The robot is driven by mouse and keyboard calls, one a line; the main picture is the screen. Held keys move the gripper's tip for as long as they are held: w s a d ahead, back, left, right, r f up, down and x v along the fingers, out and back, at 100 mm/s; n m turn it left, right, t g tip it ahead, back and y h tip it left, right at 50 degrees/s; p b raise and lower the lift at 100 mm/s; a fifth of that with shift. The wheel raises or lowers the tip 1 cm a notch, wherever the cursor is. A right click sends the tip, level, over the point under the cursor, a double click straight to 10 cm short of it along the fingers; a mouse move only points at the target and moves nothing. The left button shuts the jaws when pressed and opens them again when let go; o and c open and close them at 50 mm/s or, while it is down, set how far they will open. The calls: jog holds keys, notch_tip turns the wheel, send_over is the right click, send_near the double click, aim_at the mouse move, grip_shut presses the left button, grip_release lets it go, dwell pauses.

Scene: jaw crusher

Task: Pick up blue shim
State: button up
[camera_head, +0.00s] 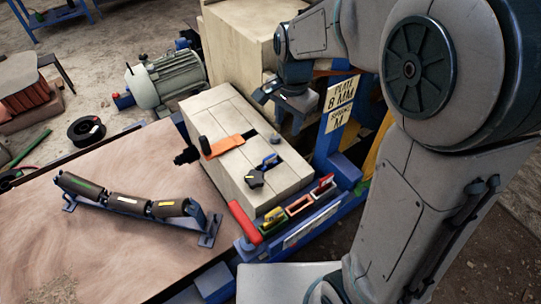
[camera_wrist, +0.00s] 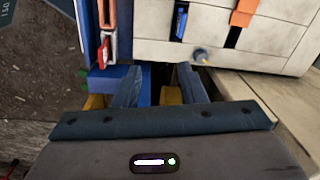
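A blue piece that looks like the blue shim (camera_head: 270,161) sits in a dark slot on top of the pale block (camera_head: 225,115). In the wrist view a blue piece (camera_wrist: 181,22) shows in a slot of the pale block, beyond my fingers. My gripper (camera_head: 286,110) is above and behind the block's far right end, clear of the blue piece. In the wrist view my gripper (camera_wrist: 160,88) has its two fingers apart, with nothing held between them.
A blue rack (camera_head: 300,232) along the block's near right side holds coloured pieces, including a red one (camera_head: 325,184). An orange clamp-like piece (camera_head: 226,145) lies across the block. A sign (camera_head: 338,104) stands on a blue post. Rollers (camera_head: 130,201) lie on the wooden tabletop (camera_head: 110,260).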

jog(key=m+b, duration=0.1)
jog(key=m, duration=0.1)
send_over(269, 156)
notch_tip(269, 156, down, 5)
jog(key=shift+g, duration=0.3)
notch_tip(269, 156, down, 14)
jog(key=shift+r+b, duration=0.15)
jog(key=shift+b, duration=0.8)
grip_shut()
jog(key=shift+r, duration=0.1)
